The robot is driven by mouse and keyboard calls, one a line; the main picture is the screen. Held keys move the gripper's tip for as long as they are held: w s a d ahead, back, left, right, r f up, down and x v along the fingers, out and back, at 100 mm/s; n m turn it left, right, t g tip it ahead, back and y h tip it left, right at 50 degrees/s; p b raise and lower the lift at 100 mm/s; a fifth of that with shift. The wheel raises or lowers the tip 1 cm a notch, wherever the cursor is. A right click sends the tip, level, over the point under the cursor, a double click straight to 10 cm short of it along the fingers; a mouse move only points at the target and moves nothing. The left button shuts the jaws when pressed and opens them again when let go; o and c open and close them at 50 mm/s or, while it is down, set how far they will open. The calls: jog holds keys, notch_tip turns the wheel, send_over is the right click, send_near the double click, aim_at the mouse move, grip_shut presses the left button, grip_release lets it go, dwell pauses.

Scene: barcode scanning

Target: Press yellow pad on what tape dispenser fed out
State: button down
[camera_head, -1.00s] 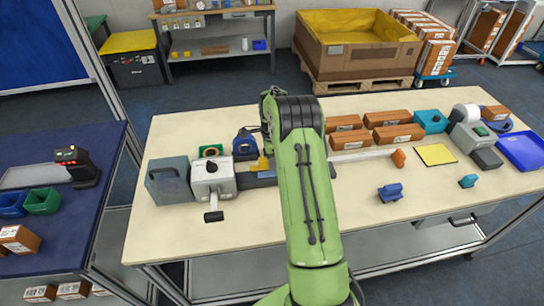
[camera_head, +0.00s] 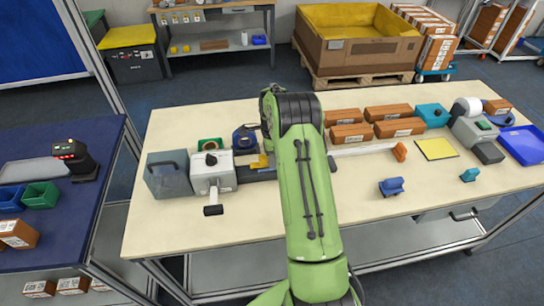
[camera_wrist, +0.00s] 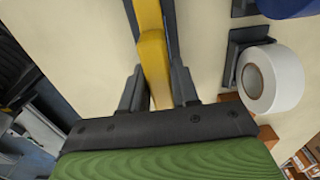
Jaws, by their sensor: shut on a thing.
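In the wrist view my gripper (camera_wrist: 157,88) is shut on a long yellow piece (camera_wrist: 153,55) that runs up out of the picture between its dark fingers. In the head view my green arm hides the gripper. A small yellow part (camera_head: 260,161) shows left of the arm; I cannot tell whether it is the held piece. A grey machine with a white roll (camera_head: 468,107) stands at the right of the table, and the roll also shows in the wrist view (camera_wrist: 268,80). Anything fed out of it is not clearly visible. A flat yellow square (camera_head: 437,149) lies left of it.
A grey-white device with a lever (camera_head: 212,175) and a grey case (camera_head: 168,176) stand at the table's left. Several brown boxes (camera_head: 350,134) lie behind, and a blue tray (camera_head: 524,146) lies at the right. Two small blue items are at the front right; the table's front middle is mostly bare.

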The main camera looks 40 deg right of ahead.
jog(key=shift+f+b, duration=0.55)
jog(key=shift+f, duration=0.15)
dwell(1.1)
jog(key=shift+r+p, duration=2.35)
jog(key=shift+r, duration=1.35)
jog(key=shift+f, duration=0.1)
